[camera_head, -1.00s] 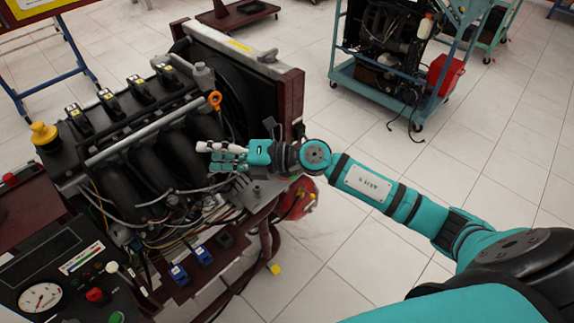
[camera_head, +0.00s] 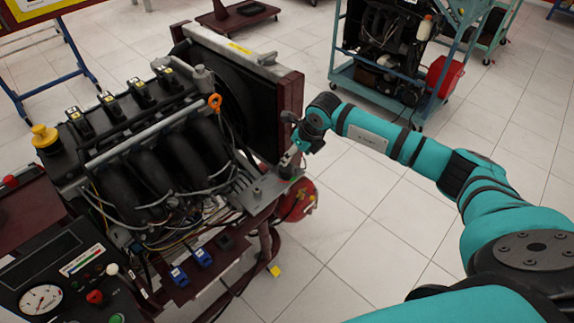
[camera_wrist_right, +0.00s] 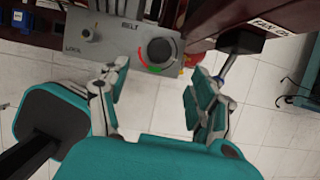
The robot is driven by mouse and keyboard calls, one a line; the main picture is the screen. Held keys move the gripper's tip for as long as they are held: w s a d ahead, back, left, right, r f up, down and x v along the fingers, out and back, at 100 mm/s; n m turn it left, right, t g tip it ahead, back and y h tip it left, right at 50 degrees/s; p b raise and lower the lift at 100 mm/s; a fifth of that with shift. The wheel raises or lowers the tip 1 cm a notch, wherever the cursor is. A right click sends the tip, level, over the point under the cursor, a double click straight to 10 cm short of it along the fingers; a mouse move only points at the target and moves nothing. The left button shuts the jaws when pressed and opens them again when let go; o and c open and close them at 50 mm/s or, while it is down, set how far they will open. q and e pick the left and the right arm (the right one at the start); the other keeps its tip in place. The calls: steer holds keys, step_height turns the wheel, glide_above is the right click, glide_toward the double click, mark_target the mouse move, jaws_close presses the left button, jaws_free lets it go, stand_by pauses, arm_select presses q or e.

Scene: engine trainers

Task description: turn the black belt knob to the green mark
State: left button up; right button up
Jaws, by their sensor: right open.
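The black belt knob (camera_wrist_right: 160,51) shows in the right wrist view. It is round and sits on a grey panel (camera_wrist_right: 95,40) labelled BELT. A red arc and the green mark (camera_wrist_right: 152,69) curve around its left and lower edge. I cannot read where the knob points. My right gripper (camera_wrist_right: 157,78) is open and empty, with its fingers apart on either side just below the knob. In the head view my right gripper (camera_head: 291,160) hangs over the right end of the engine trainer's grey panel (camera_head: 262,190), and the knob is hard to make out there. My left gripper is not in view.
A smaller knob (camera_wrist_right: 86,33) marked LOCK is on the panel's left. The radiator frame (camera_head: 290,105) rises behind my right gripper. A red round part (camera_head: 298,203) is below the panel. A blue cart (camera_head: 385,85) stands farther back. Open floor lies to the right.

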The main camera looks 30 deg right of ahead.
mark_target(286, 168)
steer(key=x, duration=0.9)
steer(key=shift+f, duration=0.15)
steer(key=c, duration=1.2)
steer(key=shift+o, duration=0.2)
